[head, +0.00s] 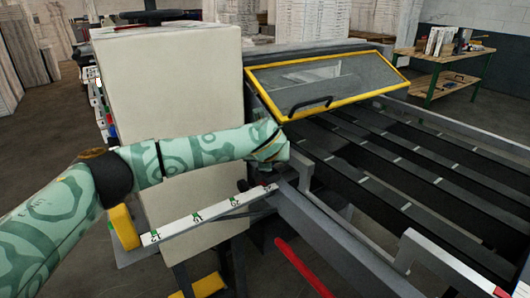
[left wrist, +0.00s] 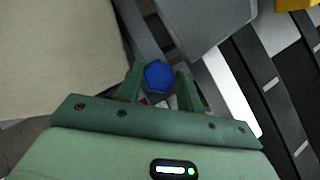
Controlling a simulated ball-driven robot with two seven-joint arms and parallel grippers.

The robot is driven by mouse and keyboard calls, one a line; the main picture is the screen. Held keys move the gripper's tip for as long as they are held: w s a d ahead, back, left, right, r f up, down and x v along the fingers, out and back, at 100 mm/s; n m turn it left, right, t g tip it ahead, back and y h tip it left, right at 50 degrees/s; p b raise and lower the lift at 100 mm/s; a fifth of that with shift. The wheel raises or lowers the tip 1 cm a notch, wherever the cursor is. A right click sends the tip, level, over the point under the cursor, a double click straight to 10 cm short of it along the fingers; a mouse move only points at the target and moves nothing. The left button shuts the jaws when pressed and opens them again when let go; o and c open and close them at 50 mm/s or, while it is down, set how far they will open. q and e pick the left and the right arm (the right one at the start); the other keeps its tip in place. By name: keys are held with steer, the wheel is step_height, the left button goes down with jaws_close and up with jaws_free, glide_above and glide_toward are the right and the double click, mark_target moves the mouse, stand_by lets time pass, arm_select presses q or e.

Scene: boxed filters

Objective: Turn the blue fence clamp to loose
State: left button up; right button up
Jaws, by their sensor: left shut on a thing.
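The blue fence clamp (left wrist: 158,75) shows in the left wrist view as a round, faceted knob. The fingers of my left gripper (left wrist: 158,84) stand on both sides of it and are shut on it. In the head view my patterned green left arm reaches in from the left, and its end (head: 272,148) is beside the machine's beige cabinet, above the inner end of the white scale bar. The clamp is hidden behind or under the arm there. Any marking for loose or tight is not readable. My right gripper is in neither view.
The beige cabinet (head: 180,100) stands close behind my left arm. A yellow-framed clear guard (head: 325,85) sits to the right over dark slatted bed rails (head: 400,165). A white scale bar (head: 205,213) runs below the arm. A red handle (head: 302,267) is nearer.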

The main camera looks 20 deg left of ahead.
arm_select(q)
steer(key=n+y, duration=0.1)
steer(key=n, duration=0.1)
steer(key=n+g+y, duration=0.1)
steer(key=shift+w+d+n+y, duration=0.15)
steer(key=shift+d+n+y, duration=0.1)
steer(key=shift+n+y, duration=0.05)
steer(key=shift+n+g+y, duration=0.6)
steer(key=shift+n+y, duration=0.1)
steer(key=shift+n, duration=0.4)
steer(key=shift+w+n+g+y+b, duration=0.1)
steer(key=shift+n+g+y+b, duration=0.35)
steer(key=shift+n, duration=0.35)
steer(key=o, duration=1)
steer(key=shift+r, duration=0.1)
